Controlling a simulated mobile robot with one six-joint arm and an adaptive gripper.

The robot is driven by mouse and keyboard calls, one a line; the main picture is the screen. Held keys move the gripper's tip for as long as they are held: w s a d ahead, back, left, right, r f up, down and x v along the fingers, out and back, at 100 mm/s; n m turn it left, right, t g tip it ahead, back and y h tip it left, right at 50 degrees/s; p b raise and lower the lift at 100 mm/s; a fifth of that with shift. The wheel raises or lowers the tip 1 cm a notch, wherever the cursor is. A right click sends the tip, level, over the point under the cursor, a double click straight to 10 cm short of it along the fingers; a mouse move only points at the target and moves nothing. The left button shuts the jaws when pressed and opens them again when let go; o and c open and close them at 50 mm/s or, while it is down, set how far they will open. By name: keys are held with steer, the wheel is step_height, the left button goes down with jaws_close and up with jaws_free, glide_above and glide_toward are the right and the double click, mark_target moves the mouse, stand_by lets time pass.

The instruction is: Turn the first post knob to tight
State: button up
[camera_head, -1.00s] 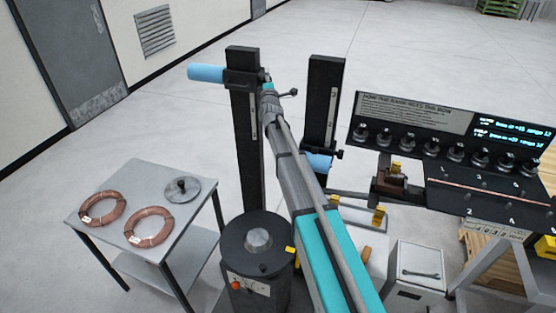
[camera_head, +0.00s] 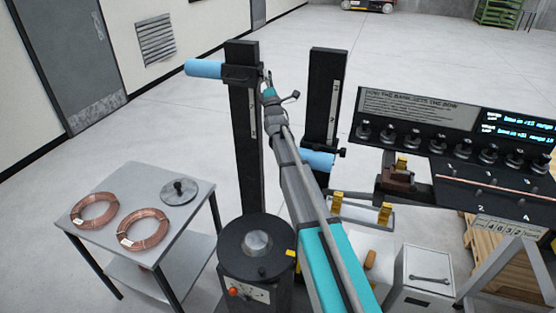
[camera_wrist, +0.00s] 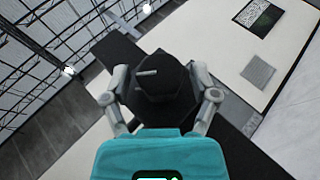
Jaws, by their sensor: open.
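The first post (camera_head: 245,150) is a dark upright column with a light blue roller (camera_head: 205,70) near its top. In the wrist view its knob (camera_wrist: 165,85) is a dark, faceted block with a pale bar on its face. My gripper (camera_wrist: 160,80) is open, with one grey finger on each side of the knob. I cannot tell whether the fingers touch it. In the head view my gripper (camera_head: 267,82) is at the post's top right, and my arm partly hides the post's right side. The knob is hard to make out there.
A second dark post (camera_head: 323,105) with a blue roller stands to the right. Right of it is a black panel (camera_head: 420,107) with several knobs and displays. A grey table (camera_head: 185,222) with two copper coils stands at left. A round dark drum (camera_head: 256,250) stands below the arm.

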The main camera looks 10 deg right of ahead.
steer(key=s+f+m+g+b, duration=0.2)
steer(key=s+f+m+g, duration=0.3)
steer(key=s+f, duration=0.3)
steer(key=s+f+m+g+b, duration=0.2)
steer(key=s+f+m+g, duration=0.3)
steer(key=f, duration=1)
steer(key=shift+s+d+f+g+b, duration=0.25)
steer(key=shift+s+d+g+b, duration=0.15)
steer(key=shift+s+g, duration=0.85)
steer(key=shift+s+t, duration=0.25)
steer(key=s+f+m+g, duration=0.4)
steer(key=s, duration=0.6)
steer(key=s+f+m+g, duration=0.4)
steer(key=s+g, duration=0.1)
steer(key=s, duration=0.5)
steer(key=s+f+m+g, duration=0.4)
steer(key=s+g, duration=0.1)
steer(key=s, duration=0.5)
steer(key=shift+s+d+f, duration=0.2)
steer(key=shift+d+f, duration=0.05)
steer(key=shift+d, duration=0.1)
